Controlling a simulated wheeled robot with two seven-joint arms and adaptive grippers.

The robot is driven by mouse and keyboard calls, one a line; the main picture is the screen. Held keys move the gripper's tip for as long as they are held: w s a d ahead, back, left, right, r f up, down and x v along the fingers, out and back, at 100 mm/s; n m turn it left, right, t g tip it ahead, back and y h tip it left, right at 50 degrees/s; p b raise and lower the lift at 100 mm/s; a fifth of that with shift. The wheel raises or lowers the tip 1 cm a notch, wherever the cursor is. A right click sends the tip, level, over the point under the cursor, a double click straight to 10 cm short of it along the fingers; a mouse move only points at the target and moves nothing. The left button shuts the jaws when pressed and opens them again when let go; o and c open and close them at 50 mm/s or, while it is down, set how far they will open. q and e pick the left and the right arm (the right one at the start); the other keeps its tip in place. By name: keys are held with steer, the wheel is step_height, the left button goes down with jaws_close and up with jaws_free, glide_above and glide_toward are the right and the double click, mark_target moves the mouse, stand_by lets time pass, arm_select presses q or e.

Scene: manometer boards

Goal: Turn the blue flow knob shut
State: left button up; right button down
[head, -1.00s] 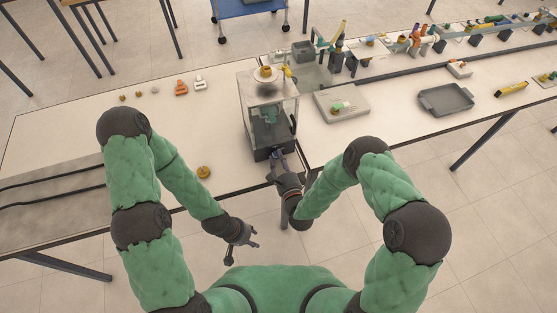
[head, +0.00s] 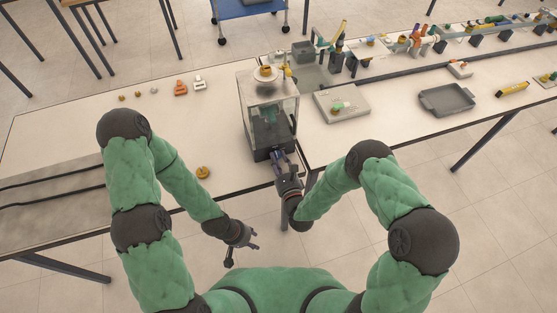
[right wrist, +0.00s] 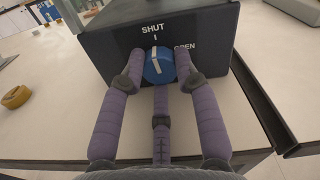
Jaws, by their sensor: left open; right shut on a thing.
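The blue flow knob (right wrist: 158,66) sits on the front of a dark box (right wrist: 205,35) in the right wrist view. The box prints SHUT above the knob and OPEN to its upper right. A white line on the knob points up, close to the tick under SHUT. My right gripper (right wrist: 160,72) is shut on the knob, with fingers at its left and right sides and a third below. In the head view my right gripper (head: 279,158) is at the front of the clear-walled apparatus (head: 267,110). My left gripper (head: 254,240) is open and empty, in front of the bench.
A brass-coloured round piece (head: 203,172) lies on the bench left of the apparatus. A grey board (head: 341,104) and a dark tray (head: 446,99) lie to the right. The left bench top is mostly clear.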

steer(key=shift+f+m, duration=0.1)
steer(key=shift+m, duration=0.5)
steer(key=c, duration=1.2)
jaws_free()
steer(key=v, duration=1.2)
